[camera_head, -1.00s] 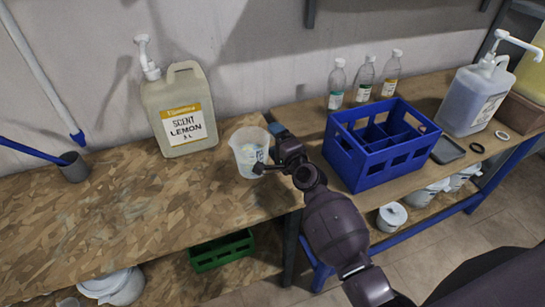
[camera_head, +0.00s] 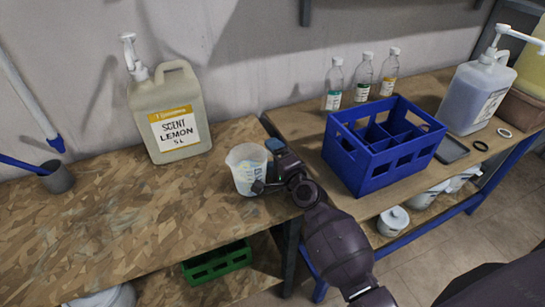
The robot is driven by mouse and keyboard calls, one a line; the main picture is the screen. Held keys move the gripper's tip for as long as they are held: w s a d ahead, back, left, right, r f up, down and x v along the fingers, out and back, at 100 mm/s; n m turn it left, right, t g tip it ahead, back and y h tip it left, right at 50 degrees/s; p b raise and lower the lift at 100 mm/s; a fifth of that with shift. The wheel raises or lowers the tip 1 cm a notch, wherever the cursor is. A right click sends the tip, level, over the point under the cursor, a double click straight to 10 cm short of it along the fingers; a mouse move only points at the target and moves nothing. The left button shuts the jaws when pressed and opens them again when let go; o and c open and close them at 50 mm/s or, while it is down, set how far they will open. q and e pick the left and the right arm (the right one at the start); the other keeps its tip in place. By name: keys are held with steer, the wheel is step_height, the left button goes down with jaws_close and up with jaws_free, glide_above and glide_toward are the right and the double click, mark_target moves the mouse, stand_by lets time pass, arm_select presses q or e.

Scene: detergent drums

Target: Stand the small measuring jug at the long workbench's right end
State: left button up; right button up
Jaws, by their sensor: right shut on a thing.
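The small measuring jug (camera_head: 243,172) is a translucent white cup with faint blue markings. It is upright at the right end of the long workbench (camera_head: 140,225), a chipboard top, close to the edge by the second bench. My right gripper (camera_head: 266,172) is shut on the jug's right side, and its fingers partly hide that side. I cannot tell whether the jug's base touches the board. My left gripper is out of view.
A scent lemon canister (camera_head: 178,125) stands behind and left of the jug. A blue divided crate (camera_head: 385,150) and several bottles (camera_head: 362,80) stand on the right bench. A grey cup (camera_head: 57,178) is at far left. The board between is clear.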

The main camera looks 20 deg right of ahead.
steer(key=o, duration=0.8)
steer(key=shift+f, duration=0.2)
steer(key=o, duration=0.3)
steer(key=shift+r, duration=0.1)
steer(key=shift+r, duration=0.15)
steer(key=s, duration=0.4)
steer(key=s+d, duration=0.1)
steer(key=s, duration=0.3)
steer(key=s+d, duration=0.1)
steer(key=s, duration=0.2)
steer(key=shift+s, duration=0.4)
